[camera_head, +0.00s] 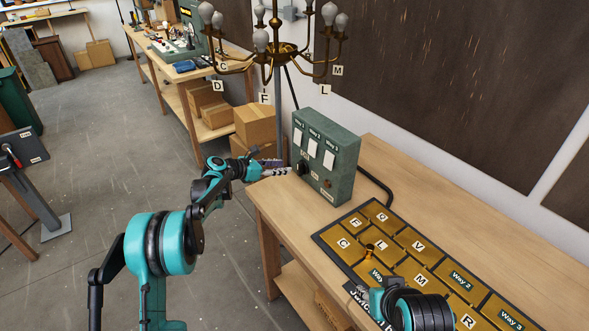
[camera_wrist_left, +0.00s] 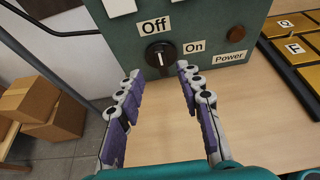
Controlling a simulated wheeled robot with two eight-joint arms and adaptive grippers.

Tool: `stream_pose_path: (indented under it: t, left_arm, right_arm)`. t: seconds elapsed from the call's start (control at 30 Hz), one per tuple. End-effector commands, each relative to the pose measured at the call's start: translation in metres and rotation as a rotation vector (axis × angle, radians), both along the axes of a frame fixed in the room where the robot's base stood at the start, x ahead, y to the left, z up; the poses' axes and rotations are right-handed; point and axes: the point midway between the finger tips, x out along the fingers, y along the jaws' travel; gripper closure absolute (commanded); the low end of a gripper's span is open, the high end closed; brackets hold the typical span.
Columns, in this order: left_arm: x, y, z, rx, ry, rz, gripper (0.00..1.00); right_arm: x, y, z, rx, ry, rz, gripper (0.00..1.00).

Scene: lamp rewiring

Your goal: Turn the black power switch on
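The black power switch (camera_wrist_left: 160,55) is a round knob low on the front of the green control box (camera_head: 328,150). Its white mark looks roughly upright, toward the "Off" label (camera_wrist_left: 153,26); the "On" label (camera_wrist_left: 194,47) is to its right.
The box stands on a wooden table (camera_head: 400,160). A black-framed board of brass lettered tiles (camera_head: 415,245) lies to its right. A chandelier (camera_head: 275,50) hangs behind the box. Cardboard boxes (camera_head: 255,122) stand at the floor side. A brown button (camera_wrist_left: 236,34) sits above the "Power" label.

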Motion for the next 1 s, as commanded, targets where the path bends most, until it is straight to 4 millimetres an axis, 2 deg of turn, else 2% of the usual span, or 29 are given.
stream_pose_path:
  t: [0.4,0.8,0.83,0.93,0.97,1.0]
  left_arm:
    - [0.033,-0.048,-0.026,0.003,0.0,-0.003,0.64]
    - [0.039,-0.055,-0.028,0.004,-0.002,-0.001,0.64]
    - [0.039,-0.055,-0.028,0.004,-0.002,-0.002,0.69]
    - [0.039,-0.055,-0.028,0.004,-0.002,-0.002,0.95]
    - [0.039,-0.055,-0.028,0.004,-0.002,-0.002,1.0]
    - [0.039,-0.055,-0.028,0.004,-0.002,-0.002,1.0]
  right_arm:
    - [0.0,0.0,-0.018,0.0,0.0,0.0,0.6]
    - [0.0,0.0,-0.019,0.0,0.0,0.0,0.6]
    - [0.0,0.0,-0.019,0.0,0.0,0.0,0.6]
    - [0.0,0.0,-0.019,0.0,0.0,0.0,0.6]
    - [0.0,0.0,-0.019,0.0,0.0,0.0,0.6]
    - [0.0,0.0,-0.019,0.0,0.0,0.0,0.6]
